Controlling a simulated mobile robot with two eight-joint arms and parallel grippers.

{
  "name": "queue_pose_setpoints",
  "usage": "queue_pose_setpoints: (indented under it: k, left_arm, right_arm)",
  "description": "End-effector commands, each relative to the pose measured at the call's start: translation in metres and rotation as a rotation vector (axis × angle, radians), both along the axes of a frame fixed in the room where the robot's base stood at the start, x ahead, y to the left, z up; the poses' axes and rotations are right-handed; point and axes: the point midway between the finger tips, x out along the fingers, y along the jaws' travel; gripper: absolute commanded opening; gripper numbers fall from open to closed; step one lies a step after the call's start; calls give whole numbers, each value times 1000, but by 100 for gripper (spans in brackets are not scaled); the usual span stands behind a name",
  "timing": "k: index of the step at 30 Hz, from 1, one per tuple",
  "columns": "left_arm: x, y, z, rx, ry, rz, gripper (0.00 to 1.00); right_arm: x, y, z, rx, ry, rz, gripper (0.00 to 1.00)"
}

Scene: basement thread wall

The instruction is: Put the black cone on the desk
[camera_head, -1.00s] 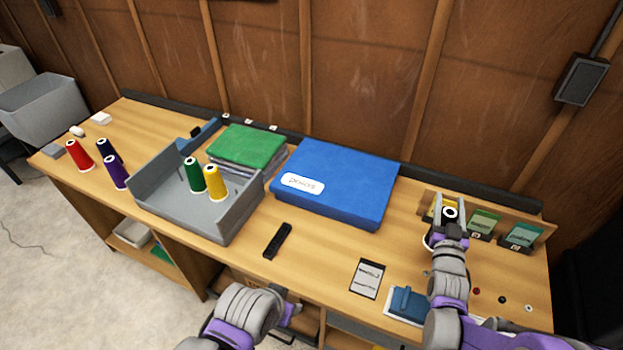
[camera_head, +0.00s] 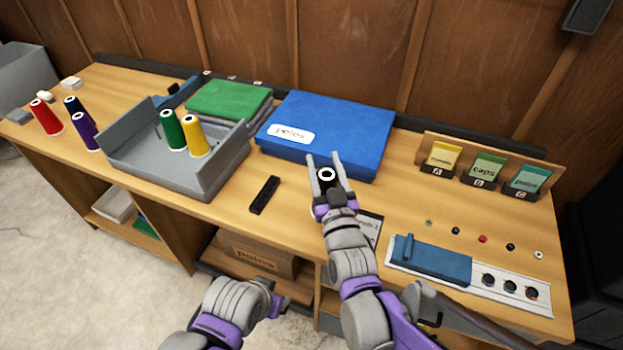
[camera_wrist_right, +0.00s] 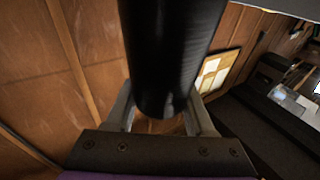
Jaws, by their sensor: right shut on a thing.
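The right wrist view shows the black cone (camera_wrist_right: 168,60) large and dark between both fingers. My right gripper is shut on it, over the desk (camera_head: 400,197) just in front of the blue box. I cannot tell whether the cone touches the desk. My left gripper (camera_head: 277,298) is low in front of the desk's front edge; its fingers are too small to tell open from shut.
The blue box (camera_head: 325,135) lies behind the right gripper. A grey tray (camera_head: 215,180) holds a green cone and a yellow cone. Red, navy and purple cones stand at the left. A black bar (camera_head: 265,194) lies left of the gripper. A blue-topped device (camera_head: 435,262) lies at the right.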

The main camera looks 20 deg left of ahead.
Motion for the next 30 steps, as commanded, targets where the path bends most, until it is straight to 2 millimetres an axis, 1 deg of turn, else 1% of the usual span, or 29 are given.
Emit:
queue_pose_setpoints:
  k: [1, 3, 8, 15, 17, 23, 27, 28, 30]
  left_arm:
    - [0, 0, -6, 0, 2, 0, 50]
    - [0, 0, -9, 0, 3, 0, 50]
    - [0, 0, -12, 0, 4, 0, 50]
    - [0, 0, -24, 0, 8, 0, 50]
    - [0, 0, -24, 0, 8, 0, 50]
    - [0, 0, -23, 0, 8, 0, 50]
    - [0, 0, -27, 0, 9, 0, 50]
    - [0, 0, -27, 0, 9, 0, 50]
    - [0, 0, -26, 0, 9, 0, 50]
  right_arm:
    - [1, 0, -13, -1, 0, -1, 0]
    - [1, 0, -22, -1, 0, -1, 0]
    - [1, 0, -33, 0, 0, -1, 0]
    - [1, -1, -65, -1, 0, -1, 0]
    - [1, -1, -67, -1, 0, -1, 0]
    - [0, -1, -66, -1, 0, -1, 0]
    - [0, -1, -70, -1, 0, -1, 0]
    - [0, -1, -71, -1, 0, -1, 56]
    - [0, 0, -70, -1, 0, -1, 68]
